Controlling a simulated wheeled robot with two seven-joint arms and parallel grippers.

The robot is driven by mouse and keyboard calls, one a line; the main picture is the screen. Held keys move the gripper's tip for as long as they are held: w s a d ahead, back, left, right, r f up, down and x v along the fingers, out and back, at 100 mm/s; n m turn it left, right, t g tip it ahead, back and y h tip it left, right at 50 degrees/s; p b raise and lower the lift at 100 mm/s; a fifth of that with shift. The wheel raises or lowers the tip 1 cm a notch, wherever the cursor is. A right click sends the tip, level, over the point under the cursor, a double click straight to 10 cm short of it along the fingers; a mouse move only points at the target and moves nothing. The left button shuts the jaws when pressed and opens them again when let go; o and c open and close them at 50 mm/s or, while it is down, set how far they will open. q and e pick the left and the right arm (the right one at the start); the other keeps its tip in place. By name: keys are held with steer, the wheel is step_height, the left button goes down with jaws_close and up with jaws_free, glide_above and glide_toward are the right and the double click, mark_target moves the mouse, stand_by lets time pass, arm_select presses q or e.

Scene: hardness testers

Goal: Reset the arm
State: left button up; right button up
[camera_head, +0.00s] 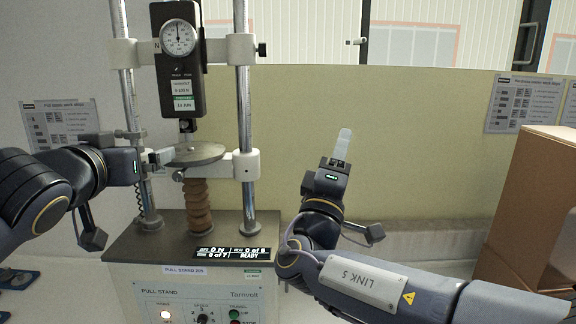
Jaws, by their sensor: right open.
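My right arm comes in from the lower right. Its gripper (342,146) points up and away in front of the yellow-beige panel, apart from the test stand, with pale fingers and nothing seen between them. My left arm comes in from the left. Its gripper (162,158) is beside the round metal plate (200,153) of the pull stand; whether it touches the plate or holds anything is too small to tell. The pull stand (247,190) has two chrome columns, a black dial gauge (179,62) above the plate and a brown bellows below.
The stand's base display (232,252) reads READY, above a front panel (205,300) with knobs and a lit lamp. Brown cardboard boxes (525,200) stand at the right. A beige panel (430,130) closes off the back. Space around my right gripper is clear.

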steer(key=s+d+f+m+g, duration=0.35)
steer(key=d+f+g, duration=0.35)
steer(key=d, duration=0.4)
steer(key=s+d+f+m+g, duration=0.2)
steer(key=s+d+f+g, duration=0.3)
steer(key=d+f, duration=0.55)
arm_select(q)
steer(key=s+a+f+g+h, duration=0.1)
steer(key=s+f+g, duration=0.2)
steer(key=s+f, duration=0.5)
steer(key=s+f+g, duration=0.3)
steer(key=f, duration=1)
arm_select(e)
steer(key=s+a+f+m+g+y, duration=0.1)
steer(key=s+f+m+g+y, duration=0.45)
steer(key=s+f, duration=0.95)
arm_select(q)
steer(key=s+d+f+n+g+h, duration=0.1)
steer(key=s+d+f+g+h, duration=0.2)
steer(key=s+f, duration=1)
steer(key=d+f+g, duration=0.1)
steer(key=d, duration=0.2)
steer(key=shift+s+g, duration=0.3)
arm_select(e)
steer(key=s+a+m+y, duration=0.1)
steer(key=s+a+y, duration=0.6)
steer(key=a+y, duration=0.1)
steer(key=shift+s+a+f+m, duration=0.2)
steer(key=shift+a+f+m, duration=0.1)
steer(key=shift+a+f, duration=0.25)
